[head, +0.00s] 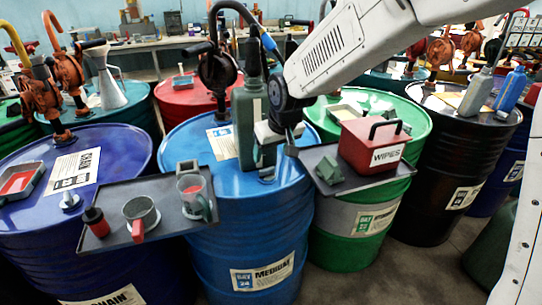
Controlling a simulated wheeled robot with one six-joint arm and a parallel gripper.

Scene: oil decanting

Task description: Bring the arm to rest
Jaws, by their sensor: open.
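My arm comes in from the upper right, and my gripper (279,148) hangs over the blue drum (245,215) marked MEDIUM. Its jaws are apart, and I see nothing held between them. A dark green bottle (246,125) stands on the drum top just left of my gripper, which hides part of what is behind it. I cannot tell whether the two touch.
A red WIPES box (374,146) sits on a right shelf. Drums with pumps crowd around; open floor shows at front right.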

